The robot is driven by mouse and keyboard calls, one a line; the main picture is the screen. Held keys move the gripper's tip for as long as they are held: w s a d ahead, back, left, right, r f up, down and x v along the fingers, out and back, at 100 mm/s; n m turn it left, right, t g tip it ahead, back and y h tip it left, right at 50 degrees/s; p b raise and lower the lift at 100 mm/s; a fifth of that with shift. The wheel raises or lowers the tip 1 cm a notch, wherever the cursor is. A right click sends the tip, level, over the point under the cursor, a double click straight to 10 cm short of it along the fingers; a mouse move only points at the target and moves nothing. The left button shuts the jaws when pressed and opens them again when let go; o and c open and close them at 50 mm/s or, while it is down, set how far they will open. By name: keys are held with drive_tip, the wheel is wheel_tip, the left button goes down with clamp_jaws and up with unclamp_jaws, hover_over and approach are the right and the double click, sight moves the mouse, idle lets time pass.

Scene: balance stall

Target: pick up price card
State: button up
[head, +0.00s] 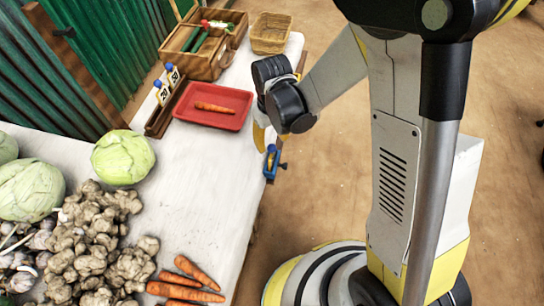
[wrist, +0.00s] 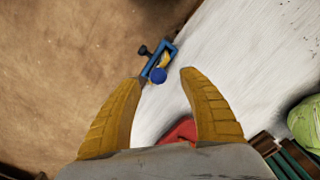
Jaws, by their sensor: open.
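Two price cards, one (head: 172,76) and another (head: 162,93), stand at the wooden rack on the table's far left, each with a blue knob on top and dark figures. A blue clamp (head: 269,174) sits on the table's right edge. In the wrist view, the clamp (wrist: 169,49) has a blue ball (wrist: 158,75) and a small yellow piece (wrist: 166,60) at it; whether that is another card is unclear. My gripper (wrist: 160,76) is open and empty, its yellow fingers either side of the ball in the picture. In the head view, my arm partly hides the gripper.
A red tray (head: 185,117) with a carrot (head: 214,107) lies near the rack. A wooden crate (head: 207,62) and wicker basket (head: 270,47) stand behind. Cabbages (head: 123,157), ginger (head: 85,240) and carrots (head: 186,293) fill the near table. The white tabletop (head: 215,180) is clear mid-right.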

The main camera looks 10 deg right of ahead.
sight(272, 146)
drive_tip(key=f, duration=0.1)
drive_tip(key=f+b, duration=0.1)
drive_tip(key=f, duration=0.1)
drive_tip(key=w+f+b, duration=0.1)
drive_tip(key=f, duration=0.1)
drive_tip(key=shift+s, duration=0.1)
drive_tip(key=shift+r, duration=0.1)
drive_tip(key=shift+c, duration=0.6)
clamp_jaws()
